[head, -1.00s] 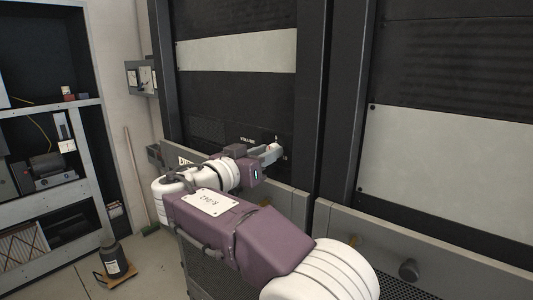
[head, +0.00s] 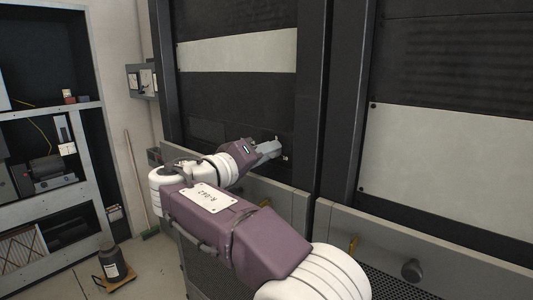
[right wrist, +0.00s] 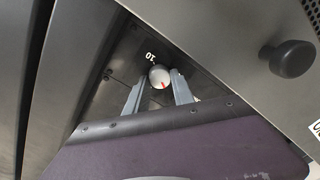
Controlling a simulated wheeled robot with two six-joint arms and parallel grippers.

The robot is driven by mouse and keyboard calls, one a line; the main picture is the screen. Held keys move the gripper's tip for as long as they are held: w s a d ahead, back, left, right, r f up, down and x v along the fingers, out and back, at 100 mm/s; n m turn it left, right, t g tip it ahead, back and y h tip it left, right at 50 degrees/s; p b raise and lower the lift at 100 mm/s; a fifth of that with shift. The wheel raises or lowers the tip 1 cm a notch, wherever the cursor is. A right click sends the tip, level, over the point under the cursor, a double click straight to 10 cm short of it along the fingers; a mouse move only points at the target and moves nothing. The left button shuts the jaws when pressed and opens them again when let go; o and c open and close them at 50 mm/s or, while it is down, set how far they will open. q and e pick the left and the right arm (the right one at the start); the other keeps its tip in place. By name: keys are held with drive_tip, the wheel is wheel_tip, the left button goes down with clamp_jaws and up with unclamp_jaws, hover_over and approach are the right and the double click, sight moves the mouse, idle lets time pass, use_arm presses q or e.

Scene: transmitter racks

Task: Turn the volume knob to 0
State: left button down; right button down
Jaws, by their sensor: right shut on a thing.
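The volume knob (right wrist: 158,74) is a small, round, pale knob with a red mark on its face. It sits on the dark rack panel, with the number 10 printed above it in the right wrist view. The red mark points toward the bottom of that view, away from the 10. My right gripper (right wrist: 158,85) has one finger on each side of the knob and is shut on it. In the head view, my right gripper (head: 277,148) reaches the dark panel, and the knob is hidden behind the fingers. My left gripper is out of view.
A dark round knob (head: 411,270) stands on the right rack's lower front. Shelves (head: 50,110) stand at the left, with a broom (head: 135,180) against the wall.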

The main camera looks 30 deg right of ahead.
drive_tip(key=shift+w+f+n+g+p, duration=0.1)
drive_tip(key=shift+n+g+p, duration=0.3)
drive_tip(key=shift+n+p, duration=3.45)
drive_tip(key=n+b, duration=0.3)
drive_tip(key=shift+n, duration=0.35)
drive_tip(key=c, duration=1.1)
unclamp_jaws()
drive_tip(key=shift+a, duration=0.1)
